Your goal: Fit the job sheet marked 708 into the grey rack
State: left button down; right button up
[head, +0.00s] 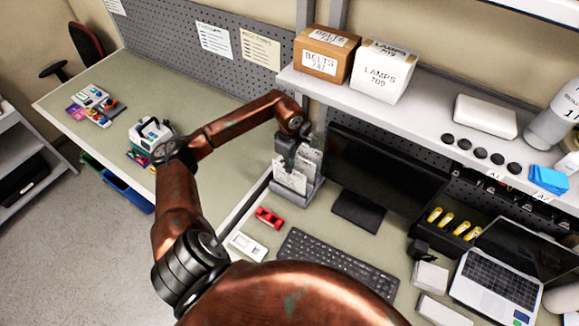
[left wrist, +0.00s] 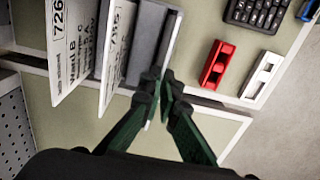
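The grey rack (head: 312,189) stands on the desk left of the monitor, with white sheets in it. In the left wrist view the rack (left wrist: 150,32) holds a sheet marked 726 (left wrist: 75,45) and another sheet (left wrist: 118,50) whose number I cannot read surely. My left gripper (head: 290,150) is at the rack. In the left wrist view its fingertips (left wrist: 159,88) are nearly together around a thin white sheet (left wrist: 175,28) seen edge-on at the rack's right side. Its marking is hidden, and I cannot tell how deep it sits. My right gripper is out of view.
A red car-like item (head: 269,217), a white switch plate (head: 247,246) and a keyboard (head: 335,262) lie in front of the rack. The monitor (head: 385,165) and the shelf (head: 420,115) with boxes are close on the right. The green bench top to the left has free room.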

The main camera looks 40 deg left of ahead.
pick_arm(q)
jog(key=shift+f, duration=0.2)
jog(key=c, duration=2.7)
grip_release()
jog(key=o, duration=0.6)
notch_tip(320, 180, up, 12)
